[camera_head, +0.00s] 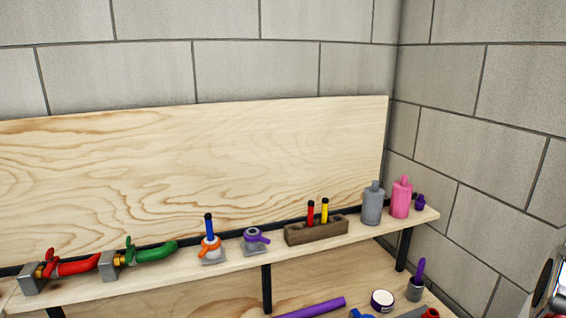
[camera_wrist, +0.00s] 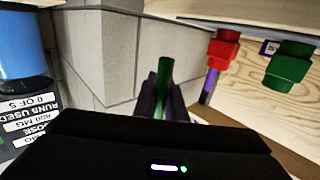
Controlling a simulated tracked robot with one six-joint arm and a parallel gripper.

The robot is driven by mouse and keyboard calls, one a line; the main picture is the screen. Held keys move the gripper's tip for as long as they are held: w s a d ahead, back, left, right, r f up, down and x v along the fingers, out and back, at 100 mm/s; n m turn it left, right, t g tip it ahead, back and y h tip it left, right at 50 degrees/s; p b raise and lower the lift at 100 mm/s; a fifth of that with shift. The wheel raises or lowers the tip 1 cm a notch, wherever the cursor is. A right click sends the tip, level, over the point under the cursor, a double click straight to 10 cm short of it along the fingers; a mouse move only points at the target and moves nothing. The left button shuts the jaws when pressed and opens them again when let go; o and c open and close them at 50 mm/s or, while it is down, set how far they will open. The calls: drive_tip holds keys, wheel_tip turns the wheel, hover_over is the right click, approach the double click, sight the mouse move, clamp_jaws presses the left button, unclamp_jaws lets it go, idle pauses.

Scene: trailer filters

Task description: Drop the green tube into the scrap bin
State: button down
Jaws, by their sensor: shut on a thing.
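In the wrist view a green tube (camera_wrist: 165,73) stands up between the two dark fingers of my gripper (camera_wrist: 164,92), which is shut on it. The lower part of the tube is hidden by the fingers and the wrist housing. My gripper does not show clearly in the head view. No container that I can surely call the scrap bin is in view. A blue rounded object (camera_wrist: 22,45) is cut off at the left edge of the wrist view, and I cannot tell what it is.
The head view shows a wooden shelf (camera_head: 180,279) with red (camera_head: 75,266) and green (camera_head: 152,252) handled valves, a wooden block (camera_head: 301,235) with red and yellow tubes, and grey (camera_head: 372,207) and pink (camera_head: 401,199) bottles. A purple tube (camera_head: 314,308) lies below. Block walls meet at right.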

wheel_tip(320, 180, down, 6)
idle(0.7)
drive_tip(key=c, duration=1.7)
unclamp_jaws()
drive_tip(key=shift+a, duration=0.1)
